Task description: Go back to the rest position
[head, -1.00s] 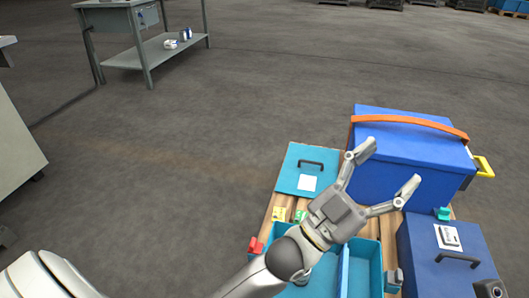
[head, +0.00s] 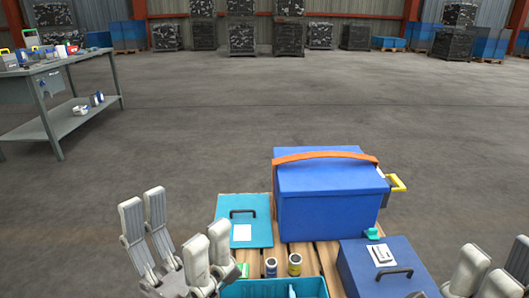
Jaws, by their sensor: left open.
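My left gripper (head: 180,225) is at the lower left of the head view, its grey fingers pointing up and spread apart with nothing between them. It is left of the pallet's load, near the open teal bin. My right gripper (head: 488,272) shows only in part at the lower right edge. Some of its grey fingers are visible, but its opening cannot be made out.
A wooden pallet (head: 253,262) holds a large blue box (head: 325,205) with an orange strap, a teal lidded box (head: 228,210), a darker blue case (head: 365,278) and a teal bin (head: 240,289). A grey workbench (head: 50,127) stands left. The middle floor is clear.

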